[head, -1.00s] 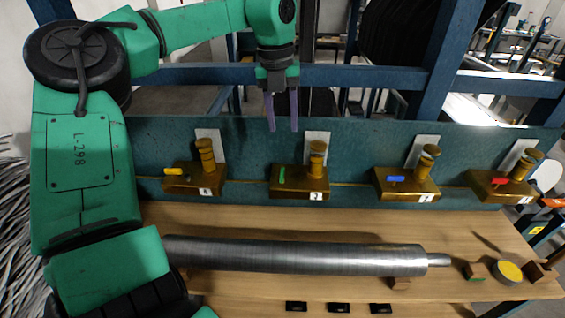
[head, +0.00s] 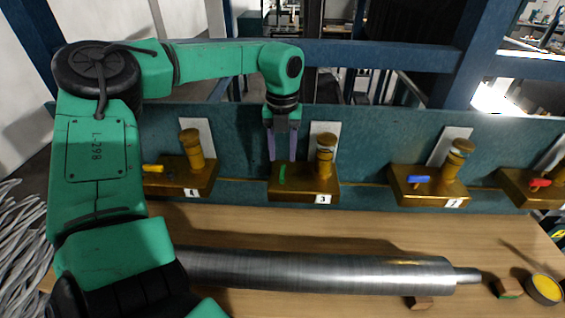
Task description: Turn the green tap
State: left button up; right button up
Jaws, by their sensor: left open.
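The green tap (head: 282,174) is a small upright green lever on a brass valve block (head: 318,186) with a white number label, fixed at the blue-green back panel. My left gripper (head: 282,158) points down right over the green lever, its two purple-grey fingers apart. The fingertips reach about the height of the lever's top, one to each side of it in the picture. I cannot tell whether they touch it. My right gripper is not in view.
Similar brass blocks carry a yellow lever (head: 153,168) to the left, a blue lever (head: 418,179) and a red lever (head: 541,183) to the right. A long metal roll (head: 320,271) lies on the wooden bench (head: 270,226) in front. A yellow-topped round piece (head: 546,289) sits at the right.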

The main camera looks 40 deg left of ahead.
aim_at(283, 171)
pick_arm(q)
notch_tip(283, 171, down, 5)
jog(key=shift+r+p, duration=0.1)
jog(key=shift+p, duration=0.5)
jog(key=shift+f, duration=0.3)
grip_shut()
